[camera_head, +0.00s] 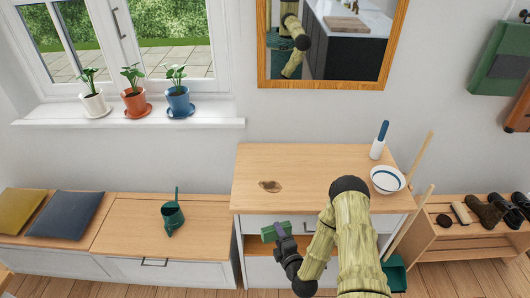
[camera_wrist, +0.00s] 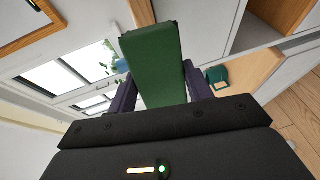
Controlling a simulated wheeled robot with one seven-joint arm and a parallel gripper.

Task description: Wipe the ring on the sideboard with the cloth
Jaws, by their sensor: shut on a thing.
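The ring (camera_head: 270,186) is a brown, uneven stain on the wooden top of the sideboard (camera_head: 322,170), left of its middle. My gripper (camera_head: 278,231) is in front of the sideboard, below the level of the stain in the picture and apart from it. It is shut on the cloth (camera_head: 270,232), a folded green block. In the wrist view the cloth (camera_wrist: 153,62) stands out between the two dark fingers (camera_wrist: 197,85). Its far side is hidden.
A white and blue bowl (camera_head: 387,179) and a blue-handled white brush holder (camera_head: 378,143) stand at the sideboard's right end. A mirror (camera_head: 335,40) hangs above. The sideboard top around the stain is clear.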

